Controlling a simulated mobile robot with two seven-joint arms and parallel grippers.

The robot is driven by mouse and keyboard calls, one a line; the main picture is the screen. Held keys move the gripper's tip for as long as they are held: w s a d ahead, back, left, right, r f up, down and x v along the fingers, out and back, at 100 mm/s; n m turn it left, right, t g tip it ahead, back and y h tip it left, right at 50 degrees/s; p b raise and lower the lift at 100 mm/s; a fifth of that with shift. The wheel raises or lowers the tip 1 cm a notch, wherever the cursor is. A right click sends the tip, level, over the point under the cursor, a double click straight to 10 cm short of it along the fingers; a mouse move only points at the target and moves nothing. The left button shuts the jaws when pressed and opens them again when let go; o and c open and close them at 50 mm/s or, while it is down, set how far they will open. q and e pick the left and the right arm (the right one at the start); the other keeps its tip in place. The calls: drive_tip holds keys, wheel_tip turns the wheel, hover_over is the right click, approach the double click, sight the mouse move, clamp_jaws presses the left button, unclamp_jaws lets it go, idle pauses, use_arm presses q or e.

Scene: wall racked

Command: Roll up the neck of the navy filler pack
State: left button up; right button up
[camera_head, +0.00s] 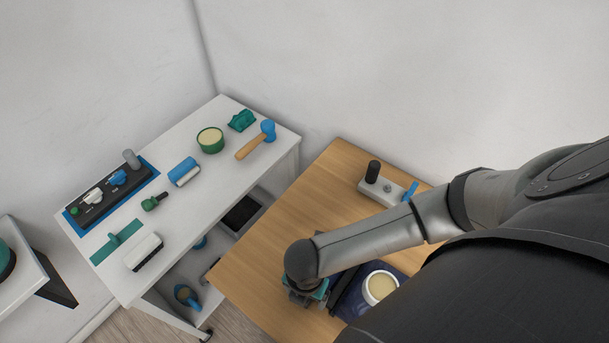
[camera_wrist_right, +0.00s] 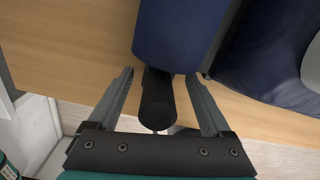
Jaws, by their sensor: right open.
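The navy filler pack (camera_head: 352,302) lies at the near end of the wooden table, partly hidden by my arm. A white-rimmed round patch with cream inside (camera_head: 381,287) shows on it. In the right wrist view, a navy rolled or flat band (camera_wrist_right: 180,35) lies beside the pack's puffy body (camera_wrist_right: 275,45). A black cylindrical handle (camera_wrist_right: 157,105) sticks out from the band's end towards my gripper. My right gripper (camera_wrist_right: 160,75) is open, with one finger on each side of the handle; I cannot tell whether they touch it. My left gripper is not in view.
A grey block with a black knob (camera_head: 378,186) stands farther back on the wooden table (camera_head: 310,215). The white cart (camera_head: 225,205) at left holds a blue roll (camera_head: 184,171), a green tub (camera_head: 210,140), a mallet (camera_head: 256,140) and a control panel (camera_head: 110,190). The table's middle is clear.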

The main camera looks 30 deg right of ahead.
wheel_tip(320, 180, up, 15)
drive_tip(key=shift+w+f+p, duration=0.1)
drive_tip(key=shift+f+p, duration=0.05)
drive_tip(key=shift+p, duration=0.7)
